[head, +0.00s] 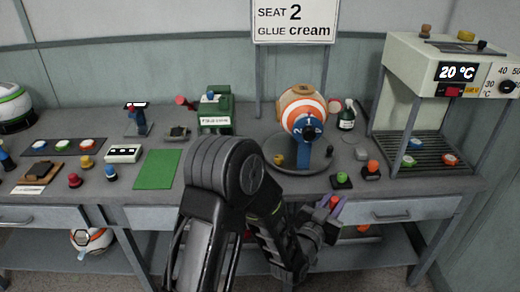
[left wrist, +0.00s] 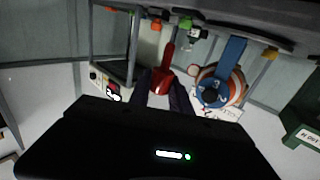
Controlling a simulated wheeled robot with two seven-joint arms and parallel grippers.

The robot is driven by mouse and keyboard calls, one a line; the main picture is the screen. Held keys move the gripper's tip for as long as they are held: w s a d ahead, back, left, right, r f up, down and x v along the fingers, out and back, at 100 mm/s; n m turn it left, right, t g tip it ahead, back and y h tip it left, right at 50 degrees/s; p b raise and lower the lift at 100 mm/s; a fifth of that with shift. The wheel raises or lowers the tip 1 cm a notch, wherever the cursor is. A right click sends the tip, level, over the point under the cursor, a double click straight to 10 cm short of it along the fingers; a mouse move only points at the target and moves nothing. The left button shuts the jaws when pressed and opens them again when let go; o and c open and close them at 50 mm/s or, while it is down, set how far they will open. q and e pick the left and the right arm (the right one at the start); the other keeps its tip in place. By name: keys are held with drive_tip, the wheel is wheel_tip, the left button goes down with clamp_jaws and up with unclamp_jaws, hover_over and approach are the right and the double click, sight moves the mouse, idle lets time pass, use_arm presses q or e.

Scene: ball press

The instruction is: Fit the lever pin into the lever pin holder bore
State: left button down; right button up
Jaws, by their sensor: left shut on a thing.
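My left gripper (head: 329,212) is just past the front edge of the table, below and right of the ball stand. It is shut on a red piece, taken as the lever pin (head: 334,201). In the left wrist view the lever pin (left wrist: 168,56) shows a wide red part between the dark fingers (left wrist: 162,86) and a thinner shaft pointing away. A blue stand (head: 304,155) holds an orange-and-white ball (head: 296,98); its blue front part has a dark round centre (head: 309,132), possibly the holder bore. The pin is apart from it. My right gripper is not in view.
Small green (head: 341,178) and orange (head: 372,166) knobs stand near the table edge. A white heater frame (head: 425,62) with a slatted tray stands right. A dark green machine (head: 216,112) and green mat (head: 157,169) lie left. A drawer (head: 395,211) is below.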

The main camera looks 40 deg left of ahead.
use_arm(q)
drive_tip(key=shift+a, duration=0.1)
use_arm(e)
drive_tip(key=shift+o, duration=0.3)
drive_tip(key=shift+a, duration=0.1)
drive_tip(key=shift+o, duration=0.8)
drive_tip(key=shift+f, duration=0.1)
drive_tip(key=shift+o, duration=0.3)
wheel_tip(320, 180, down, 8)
drive_tip(key=b, duration=0.8)
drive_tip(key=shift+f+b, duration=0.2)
drive_tip(key=shift+b, duration=0.1)
use_arm(q)
drive_tip(key=w+a+r+n+g+y+b, duration=0.2)
drive_tip(key=a+n+y+b, duration=0.3)
drive_tip(key=a, duration=0.9)
drive_tip(key=w+a+r+n+g+y+b, duration=0.2)
drive_tip(key=a+n+g+y+b, duration=0.2)
drive_tip(key=a+y, duration=0.5)
drive_tip(key=a+n+g, duration=0.1)
drive_tip(key=a, duration=0.5)
drive_tip(key=shift+a+r+b, duration=0.15)
drive_tip(key=shift+r+b, duration=0.05)
drive_tip(key=shift+b, duration=0.15)
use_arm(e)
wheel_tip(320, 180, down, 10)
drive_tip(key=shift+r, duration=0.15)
